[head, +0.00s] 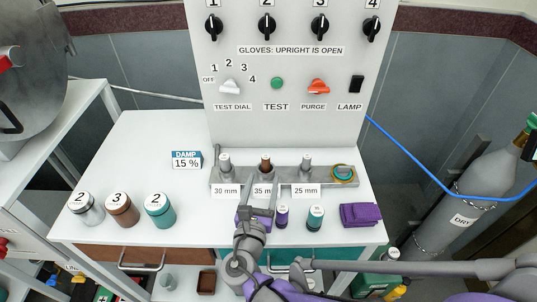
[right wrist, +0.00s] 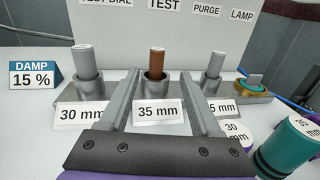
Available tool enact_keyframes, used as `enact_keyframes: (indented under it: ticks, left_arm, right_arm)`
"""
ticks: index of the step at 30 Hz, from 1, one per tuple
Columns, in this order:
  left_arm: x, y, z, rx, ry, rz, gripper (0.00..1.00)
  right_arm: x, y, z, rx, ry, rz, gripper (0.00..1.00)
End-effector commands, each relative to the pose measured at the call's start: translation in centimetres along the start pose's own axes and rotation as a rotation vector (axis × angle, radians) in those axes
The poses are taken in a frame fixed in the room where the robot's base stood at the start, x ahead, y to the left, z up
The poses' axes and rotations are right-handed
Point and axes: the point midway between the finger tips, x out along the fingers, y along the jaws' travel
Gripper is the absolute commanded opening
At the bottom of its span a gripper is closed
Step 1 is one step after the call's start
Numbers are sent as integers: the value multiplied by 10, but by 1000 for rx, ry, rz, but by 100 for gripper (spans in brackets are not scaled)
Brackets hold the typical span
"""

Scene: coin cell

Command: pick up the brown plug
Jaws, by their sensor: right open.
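The brown plug (head: 266,159) stands upright in the middle socket of a grey metal rack (head: 333,182), behind the 35 mm label. It also shows in the right wrist view (right wrist: 158,62), with its lower part hidden in its round socket. My right gripper (head: 262,190) is open and empty, in front of the plug and facing it. In the right wrist view the two fingers (right wrist: 160,85) point forward, one on each side of the plug's line, with the 35 mm label between them. I cannot tell exactly how far the fingertips are from it. My left gripper is not in view.
Grey plugs stand in the sockets at 30 mm (head: 225,160) and 25 mm (head: 306,160). A ringed piece (head: 342,171) is at the rack's right end. A control panel (head: 280,120) rises behind.

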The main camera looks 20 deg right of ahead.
Motion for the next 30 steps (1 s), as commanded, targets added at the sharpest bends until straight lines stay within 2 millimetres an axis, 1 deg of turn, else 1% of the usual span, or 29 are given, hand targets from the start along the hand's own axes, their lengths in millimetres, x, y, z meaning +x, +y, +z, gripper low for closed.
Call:
enact_keyframes:
  ticks: [2, 4, 9, 12, 20, 27, 30]
  left_arm:
    - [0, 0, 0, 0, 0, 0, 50]
    - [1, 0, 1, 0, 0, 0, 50]
    - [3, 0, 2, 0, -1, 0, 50]
    - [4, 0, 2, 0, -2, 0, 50]
    - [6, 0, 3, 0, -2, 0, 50]
    - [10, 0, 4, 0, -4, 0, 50]
    - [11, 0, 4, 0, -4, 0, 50]
  right_arm:
    - [2, 0, 0, 0, 0, -1, 64]
    - [9, 0, 0, 0, 0, -3, 64]
    - [37, 0, 0, -1, 0, -4, 64]
    - [49, 0, 0, 0, -1, -2, 64]
    - [66, 2, 0, 0, 0, -1, 64]
    - [101, 5, 1, 0, 0, -3, 64]
    - [108, 5, 1, 0, 0, -1, 64]
